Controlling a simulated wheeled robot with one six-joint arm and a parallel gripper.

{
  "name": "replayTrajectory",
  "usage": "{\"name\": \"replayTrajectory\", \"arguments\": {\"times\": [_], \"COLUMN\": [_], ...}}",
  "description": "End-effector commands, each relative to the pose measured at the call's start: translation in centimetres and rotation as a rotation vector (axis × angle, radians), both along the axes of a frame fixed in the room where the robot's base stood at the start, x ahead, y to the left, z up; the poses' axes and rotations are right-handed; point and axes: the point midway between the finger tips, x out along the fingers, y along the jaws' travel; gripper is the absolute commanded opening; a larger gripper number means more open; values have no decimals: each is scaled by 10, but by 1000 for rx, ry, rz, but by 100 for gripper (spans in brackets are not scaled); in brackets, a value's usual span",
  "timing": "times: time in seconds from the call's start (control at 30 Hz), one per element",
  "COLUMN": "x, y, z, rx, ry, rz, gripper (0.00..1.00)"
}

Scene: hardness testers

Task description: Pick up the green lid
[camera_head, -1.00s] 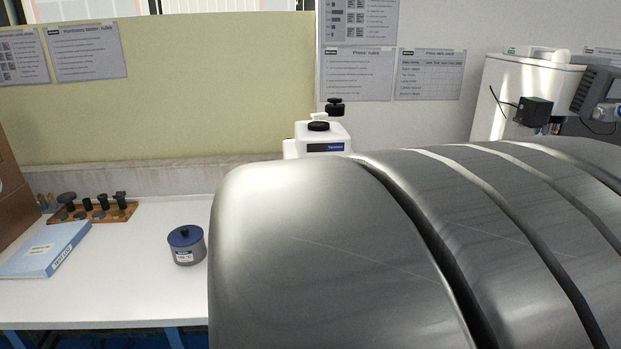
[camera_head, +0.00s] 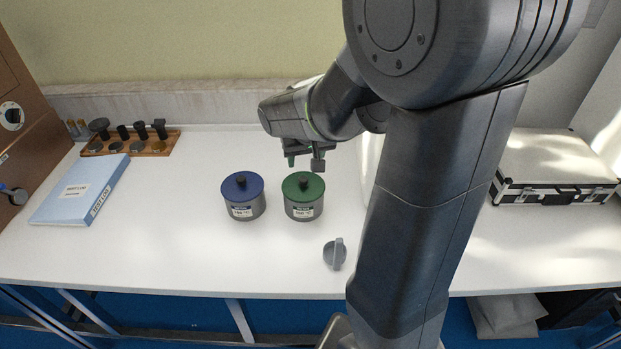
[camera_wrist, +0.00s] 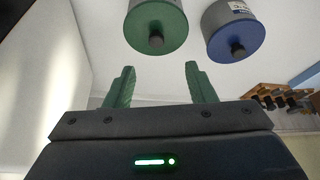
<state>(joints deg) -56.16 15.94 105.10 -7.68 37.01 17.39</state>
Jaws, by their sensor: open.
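The green lid (camera_head: 303,185) with a dark knob sits on a grey pot (camera_head: 304,210) with a white label, on the white table. It also shows in the wrist view (camera_wrist: 155,28), at the top, beyond the fingertips. My gripper (camera_head: 305,158) is above and behind the green-lidded pot in the head view, apart from it. In the wrist view my gripper's two green fingers (camera_wrist: 160,70) are spread wide with nothing between them.
A blue-lidded pot (camera_head: 242,187) stands just left of the green one. A small grey object (camera_head: 335,254) lies in front. A blue binder (camera_head: 81,190), a wooden rack (camera_head: 129,144) and a silver case (camera_head: 553,167) stand farther off. The front left of the table is clear.

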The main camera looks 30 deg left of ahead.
Motion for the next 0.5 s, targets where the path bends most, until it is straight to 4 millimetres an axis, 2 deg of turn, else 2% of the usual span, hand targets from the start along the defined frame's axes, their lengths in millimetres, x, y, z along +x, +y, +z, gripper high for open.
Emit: {"name": "replayTrajectory", "arguments": {"times": [0.1,0.3,0.5], "x": [5,15,20], "y": [3,12,17], "z": [-21,-49,-66], "rx": [-6,-6,-4], "ry": [5,4,2], "rz": [-3,-3,-3], "gripper": [50,50,50]}}
